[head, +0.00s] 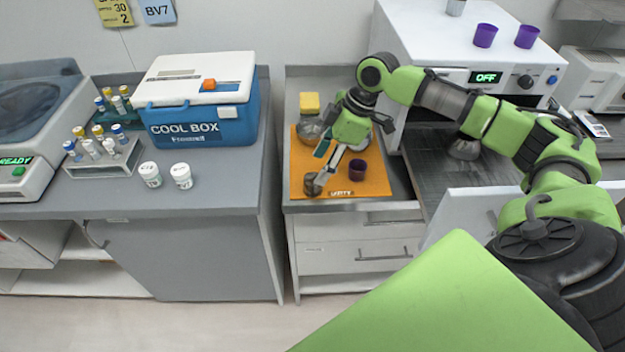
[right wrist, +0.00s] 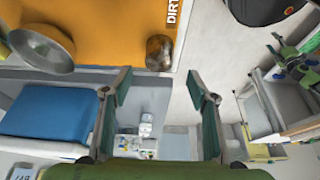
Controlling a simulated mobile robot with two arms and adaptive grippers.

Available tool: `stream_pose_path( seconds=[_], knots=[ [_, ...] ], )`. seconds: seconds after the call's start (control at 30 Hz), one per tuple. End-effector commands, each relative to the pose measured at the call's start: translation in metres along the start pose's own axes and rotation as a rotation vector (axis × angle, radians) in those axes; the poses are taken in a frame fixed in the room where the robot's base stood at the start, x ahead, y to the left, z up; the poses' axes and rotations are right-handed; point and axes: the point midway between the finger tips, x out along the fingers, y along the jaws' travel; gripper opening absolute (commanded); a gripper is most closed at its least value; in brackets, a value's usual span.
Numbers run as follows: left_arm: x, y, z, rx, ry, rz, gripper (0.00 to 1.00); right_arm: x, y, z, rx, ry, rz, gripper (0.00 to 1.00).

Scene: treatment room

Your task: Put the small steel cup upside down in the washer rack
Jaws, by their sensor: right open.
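The small steel cup (head: 312,184) stands near the front left corner of the orange mat (head: 376,184). It also shows in the right wrist view (right wrist: 160,52), just beyond my fingertips and about midway between them. I cannot tell which way up it is. My right gripper (head: 323,166) is open and empty, reaching down over the mat close beside the cup; its spread fingers show in the right wrist view (right wrist: 159,78). The washer rack (head: 440,165) is a dark grid below the washer at right, with a steel vessel (head: 464,149) in it. My left gripper is not in view.
A steel bowl (head: 311,130) and a yellow sponge (head: 309,103) lie behind. The washer (head: 440,45) stands right. A cool box (head: 200,105) and two white jars (head: 181,176) occupy the left counter.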

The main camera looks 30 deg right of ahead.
Motion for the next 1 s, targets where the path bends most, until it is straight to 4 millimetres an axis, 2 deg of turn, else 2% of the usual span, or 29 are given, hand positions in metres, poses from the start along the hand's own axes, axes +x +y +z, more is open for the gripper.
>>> stream_pose_path(
  seconds=[0.17, 0.27, 0.4, 0.53, 0.83, 0.87, 1.0],
  knots=[
    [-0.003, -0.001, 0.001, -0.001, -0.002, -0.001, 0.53, 0.015, 0.000, 0.000, 0.000, 0.000, 0.000, 0.53],
    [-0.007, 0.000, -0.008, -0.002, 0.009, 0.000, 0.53, 0.022, -0.001, 0.000, 0.000, 0.000, -0.001, 0.53],
    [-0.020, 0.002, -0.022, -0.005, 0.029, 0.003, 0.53, 0.042, -0.003, 0.000, 0.000, 0.000, -0.002, 0.53],
    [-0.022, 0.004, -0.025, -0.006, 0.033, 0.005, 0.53, 0.060, -0.002, 0.001, 0.000, 0.001, -0.001, 0.53],
    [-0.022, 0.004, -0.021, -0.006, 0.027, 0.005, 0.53, 0.068, -0.002, 0.003, -0.001, -0.001, 0.002, 0.53],
    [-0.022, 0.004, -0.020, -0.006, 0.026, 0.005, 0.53, 0.068, -0.002, 0.003, 0.000, -0.001, 0.002, 0.51],
    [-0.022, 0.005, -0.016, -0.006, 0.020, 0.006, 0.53, 0.068, -0.002, 0.003, 0.000, -0.001, 0.002, 0.14]
  ],
)
